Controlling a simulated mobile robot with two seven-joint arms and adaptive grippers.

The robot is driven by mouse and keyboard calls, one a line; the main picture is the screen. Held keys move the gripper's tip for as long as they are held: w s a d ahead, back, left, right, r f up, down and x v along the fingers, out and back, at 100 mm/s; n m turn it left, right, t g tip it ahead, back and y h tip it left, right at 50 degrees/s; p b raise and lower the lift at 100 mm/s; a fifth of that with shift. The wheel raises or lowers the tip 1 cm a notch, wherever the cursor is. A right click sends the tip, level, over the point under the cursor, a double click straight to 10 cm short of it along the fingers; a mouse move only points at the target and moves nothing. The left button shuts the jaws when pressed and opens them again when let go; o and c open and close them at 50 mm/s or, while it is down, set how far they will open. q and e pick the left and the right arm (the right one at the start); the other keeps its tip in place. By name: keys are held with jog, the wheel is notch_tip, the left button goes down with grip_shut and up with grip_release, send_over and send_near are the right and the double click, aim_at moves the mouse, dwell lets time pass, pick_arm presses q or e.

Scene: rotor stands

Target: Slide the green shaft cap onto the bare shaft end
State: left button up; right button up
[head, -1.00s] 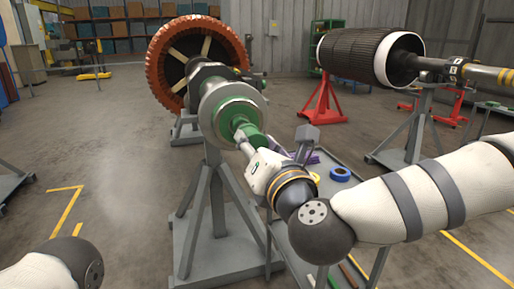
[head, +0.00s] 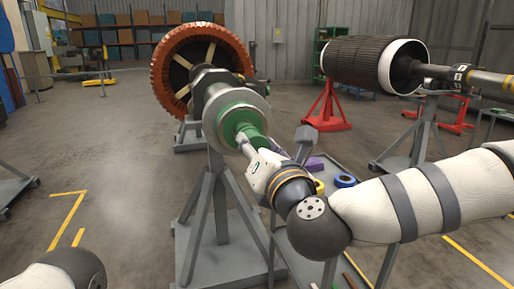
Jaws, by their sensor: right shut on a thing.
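The green shaft cap (head: 251,136) is at the near end of the large rotor, in line with the shaft. My right gripper (head: 248,149) is shut on it, reaching in from the lower right. The fingers and wrist hide part of the cap. A green round face (head: 233,118) shows behind the cap, inside the rotor's grey metal disc (head: 215,113). The bare shaft end is hidden behind the cap and gripper. I cannot tell how far the cap sits over it. My left gripper is out of view; only part of my left arm shows at the lower left.
A grey stand (head: 212,215) bears the rotor, with an orange-rimmed wheel (head: 240,42) at its far end. A grey cart with a blue ring (head: 344,181) and a purple block (head: 315,164) is beside my right wrist. Another rotor (head: 352,60) stands at right.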

jog(key=shift+w, duration=0.15)
jog(key=shift+w+a, duration=0.2)
jog(key=shift+w, duration=0.4)
dwell(0.4)
jog(key=o, duration=1)
jog(key=o, duration=0.5)
